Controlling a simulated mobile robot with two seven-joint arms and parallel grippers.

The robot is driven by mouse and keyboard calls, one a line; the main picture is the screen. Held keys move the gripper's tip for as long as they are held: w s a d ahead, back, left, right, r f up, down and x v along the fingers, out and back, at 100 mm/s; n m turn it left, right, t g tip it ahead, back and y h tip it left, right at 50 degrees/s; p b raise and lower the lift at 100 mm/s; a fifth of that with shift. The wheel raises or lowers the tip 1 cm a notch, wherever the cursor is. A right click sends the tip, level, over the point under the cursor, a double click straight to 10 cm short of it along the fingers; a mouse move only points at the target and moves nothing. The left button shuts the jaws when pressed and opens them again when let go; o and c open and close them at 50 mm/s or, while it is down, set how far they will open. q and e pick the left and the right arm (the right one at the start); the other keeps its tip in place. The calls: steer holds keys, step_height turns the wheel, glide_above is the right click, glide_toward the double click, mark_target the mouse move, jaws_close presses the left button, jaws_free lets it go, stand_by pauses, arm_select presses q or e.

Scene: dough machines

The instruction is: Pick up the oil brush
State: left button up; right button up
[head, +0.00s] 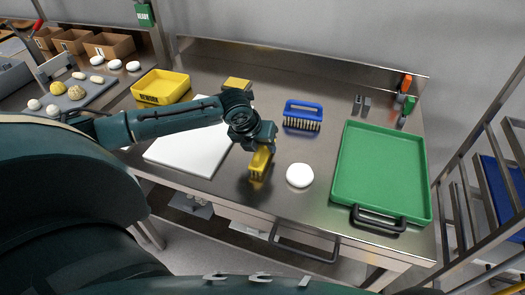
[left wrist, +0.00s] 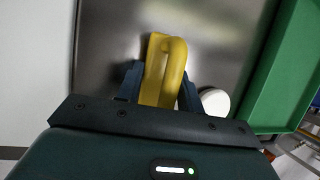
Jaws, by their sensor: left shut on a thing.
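A yellow brush (head: 259,166) with a looped handle is held in my left gripper (head: 263,147), over the steel table between the white board and the white dough disc. In the left wrist view, the yellow handle (left wrist: 164,62) stands between the two dark fingers of the left gripper (left wrist: 160,92), which are shut on it. The frames do not clearly show whether the brush touches the table. A blue brush (head: 303,112) with pale bristles rests on the table to the right of the gripper. My right gripper is not in view.
A white board (head: 185,152) lies left of the gripper, partly under my arm. A white dough disc (head: 299,175) lies close on the right. A green tray (head: 382,172) fills the table's right side. A yellow bin (head: 161,86) stands at back left.

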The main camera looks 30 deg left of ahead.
arm_select(q)
step_height(320, 180, up, 10)
steer(key=shift+r, duration=0.1)
stand_by(0.4)
steer(key=o, duration=0.5)
steer(key=shift+c, duration=0.2)
steer(key=c, duration=0.3)
